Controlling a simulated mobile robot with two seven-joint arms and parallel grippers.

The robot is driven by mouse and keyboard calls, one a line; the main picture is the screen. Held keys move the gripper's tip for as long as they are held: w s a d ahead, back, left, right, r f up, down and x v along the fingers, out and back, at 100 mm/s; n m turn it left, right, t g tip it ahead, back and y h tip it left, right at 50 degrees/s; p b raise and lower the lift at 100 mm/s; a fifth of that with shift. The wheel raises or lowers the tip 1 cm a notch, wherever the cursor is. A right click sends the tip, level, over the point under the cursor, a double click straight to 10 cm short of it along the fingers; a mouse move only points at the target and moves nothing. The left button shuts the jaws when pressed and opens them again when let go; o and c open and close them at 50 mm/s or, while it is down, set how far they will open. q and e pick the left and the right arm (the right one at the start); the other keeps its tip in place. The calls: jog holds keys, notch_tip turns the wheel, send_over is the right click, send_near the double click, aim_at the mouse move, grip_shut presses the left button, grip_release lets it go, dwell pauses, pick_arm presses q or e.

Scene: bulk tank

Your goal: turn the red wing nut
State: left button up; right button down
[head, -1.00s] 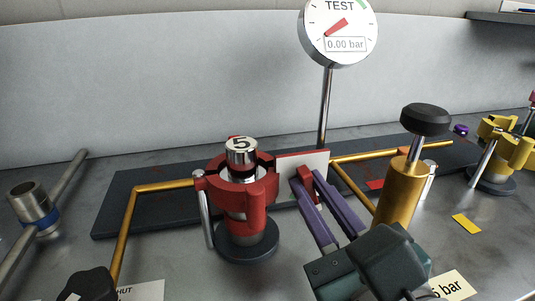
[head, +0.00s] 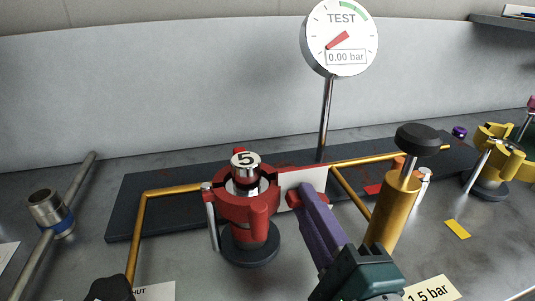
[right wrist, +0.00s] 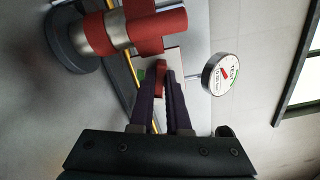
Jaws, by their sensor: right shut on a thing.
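The red clamp (head: 262,207) stands upright on a round dark base, around a silver cylinder marked 5 (head: 245,163). My right gripper (head: 308,190) has its purple fingertips at the clamp's right side, in front of a white plate (head: 317,178). In the right wrist view, a small red piece (right wrist: 161,70), which looks like the wing nut, sits between the fingertips, and they are shut on it. The clamp also shows in the right wrist view (right wrist: 150,28). My left gripper is not in view.
The TEST gauge (head: 340,40) reads 0.00 bar. A brass cylinder with a black knob (head: 395,205) stands close right of my right gripper. Brass pipes (head: 140,235) run over a dark plate. A yellow clamp (head: 490,165) is at far right. A black knob (head: 110,288) is at lower left.

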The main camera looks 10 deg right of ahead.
jog(key=n+p, duration=0.1)
jog(key=n, duration=0.5)
jog(key=n+p, duration=0.2)
jog(key=n, duration=0.5)
jog(key=n+p, duration=0.1)
jog(key=n, duration=0.5)
jog(key=shift+d+f+n, duration=0.2)
jog(key=shift+f+n, duration=0.1)
jog(key=shift+f, duration=0.05)
dwell(0.3)
jog(key=c, duration=1.2)
grip_release()
jog(key=shift+o, duration=0.2)
jog(key=shift+s, duration=0.1)
